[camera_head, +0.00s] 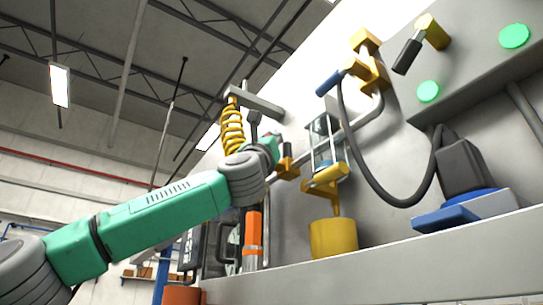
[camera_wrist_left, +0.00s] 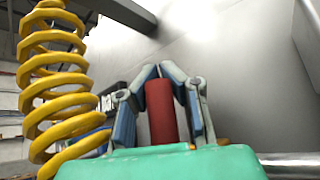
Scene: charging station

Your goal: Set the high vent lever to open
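My left gripper (camera_head: 272,146) is at the end of the green arm in the head view, near the wall fittings; its fingers are mostly hidden there. In the left wrist view its blue-grey fingers (camera_wrist_left: 160,72) close in on both sides of a red cylindrical handle (camera_wrist_left: 161,112) and appear to grip it. I cannot tell for sure that this handle is the high vent lever, nor its setting. In the head view a black-handled lever (camera_head: 407,56) sits on a yellow mount high on the wall, with a blue-handled one (camera_head: 330,83) lower left. My right gripper is not in view.
A yellow coiled hose (camera_head: 232,126) hangs close to my left wrist and shows large in the wrist view (camera_wrist_left: 60,90). A glass cylinder (camera_head: 322,140), yellow cup (camera_head: 333,238), black cable (camera_head: 380,188) and grey ledge (camera_head: 400,258) lie to the right.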

